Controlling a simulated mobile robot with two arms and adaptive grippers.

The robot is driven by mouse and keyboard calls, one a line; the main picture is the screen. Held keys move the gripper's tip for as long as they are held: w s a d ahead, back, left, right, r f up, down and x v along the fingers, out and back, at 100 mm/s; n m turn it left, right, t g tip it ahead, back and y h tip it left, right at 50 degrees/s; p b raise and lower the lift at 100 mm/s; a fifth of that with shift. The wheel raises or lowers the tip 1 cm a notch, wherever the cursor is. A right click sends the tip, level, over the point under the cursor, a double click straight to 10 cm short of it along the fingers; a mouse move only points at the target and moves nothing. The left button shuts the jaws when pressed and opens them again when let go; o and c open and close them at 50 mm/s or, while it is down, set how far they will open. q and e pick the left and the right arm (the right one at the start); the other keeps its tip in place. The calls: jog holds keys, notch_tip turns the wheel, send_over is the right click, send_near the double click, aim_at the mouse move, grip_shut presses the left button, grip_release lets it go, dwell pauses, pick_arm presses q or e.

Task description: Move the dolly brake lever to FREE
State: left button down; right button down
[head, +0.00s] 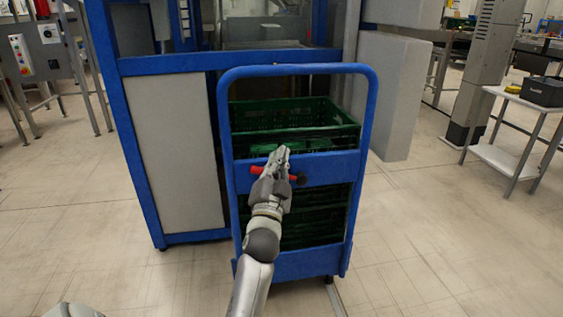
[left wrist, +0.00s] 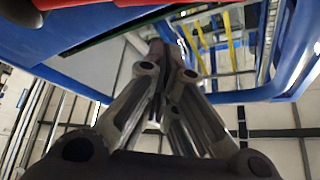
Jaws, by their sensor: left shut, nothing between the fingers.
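The blue dolly (head: 366,120) stands upright in the middle of the head view. Its red brake lever (head: 257,170) lies roughly level across the blue cross panel (head: 335,167), with a dark knob or pivot (head: 302,179) at its right end. My left gripper (head: 282,152) is shut and empty, in front of the panel, and hides the middle of the lever. In the left wrist view the closed fingers (left wrist: 165,65) point at the blue frame, and a red part (left wrist: 60,4) shows at the top edge. No FREE marking is readable. My right gripper is out of view.
Green crates (head: 270,117) are stacked on the dolly. A blue-framed machine (head: 160,65) stands behind it and to the left. A grey panel (head: 395,95) stands at the right. A small table (head: 500,160) with a dark box (head: 545,91) is farther right. The floor around the dolly is clear.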

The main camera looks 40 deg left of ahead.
pick_arm(q)
jog(key=shift+s+a+f+n+y+b, duration=0.25)
jog(key=shift+s+a+f+b, duration=0.25)
jog(key=shift+f, duration=0.25)
jog(key=shift+s+a+f+n+y+b, duration=0.15)
jog(key=shift+s+a+f+n+b, duration=0.25)
jog(key=shift+f, duration=0.3)
jog(key=shift+s, duration=0.1)
